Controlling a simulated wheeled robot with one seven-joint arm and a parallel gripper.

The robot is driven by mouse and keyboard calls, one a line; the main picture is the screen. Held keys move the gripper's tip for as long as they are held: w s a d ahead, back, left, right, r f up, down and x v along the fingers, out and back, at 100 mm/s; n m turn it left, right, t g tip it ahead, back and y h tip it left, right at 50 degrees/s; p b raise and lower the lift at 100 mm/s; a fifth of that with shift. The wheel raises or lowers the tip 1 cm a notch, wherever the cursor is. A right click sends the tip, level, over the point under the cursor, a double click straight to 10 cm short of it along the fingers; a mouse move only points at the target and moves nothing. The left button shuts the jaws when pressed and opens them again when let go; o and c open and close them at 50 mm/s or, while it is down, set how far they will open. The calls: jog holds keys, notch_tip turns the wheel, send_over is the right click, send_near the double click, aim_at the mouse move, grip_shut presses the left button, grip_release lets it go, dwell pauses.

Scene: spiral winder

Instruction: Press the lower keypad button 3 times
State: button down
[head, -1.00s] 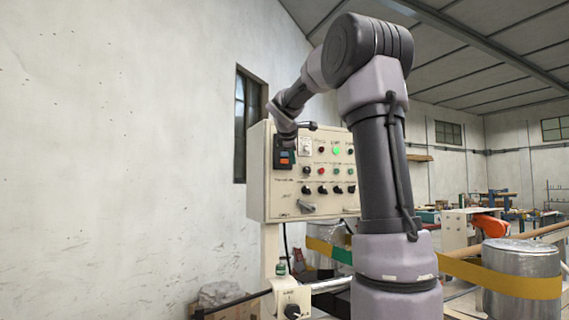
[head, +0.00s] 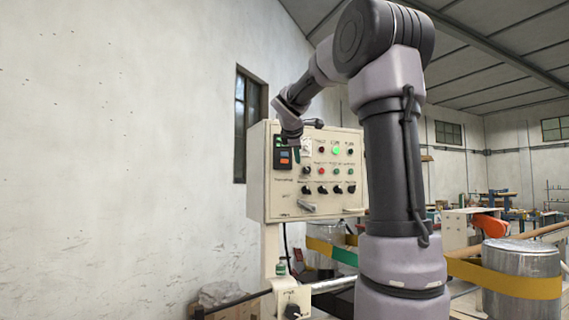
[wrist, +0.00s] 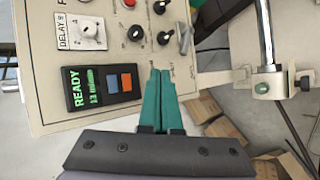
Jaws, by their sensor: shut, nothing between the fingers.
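The keypad (head: 283,158) is a black unit at the upper left of the beige control panel. In the wrist view the keypad (wrist: 102,84) shows a green "READY" display, a blue button (wrist: 113,83) and an orange button (wrist: 127,82). The orange one is farther from the display and sits below the blue one in the head view. My gripper (wrist: 160,72) has teal fingers pressed together, empty. In the wrist view its tips appear to the right of the orange button, apart from it in the picture. In the head view my gripper (head: 297,155) is just right of the keypad.
The beige panel (head: 330,208) carries several knobs, coloured buttons and a lever, close to my fingers. Brown boxes (wrist: 228,138) lie below. The wall side at left is open.

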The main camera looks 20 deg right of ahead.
jog(key=shift+w+a, duration=0.15)
jog(key=shift+w, duration=4.05)
jog(key=shift+w, duration=0.4)
jog(key=shift+w, duration=0.45)
jog(key=shift+s, duration=0.85)
jog(key=shift+s, duration=2.5)
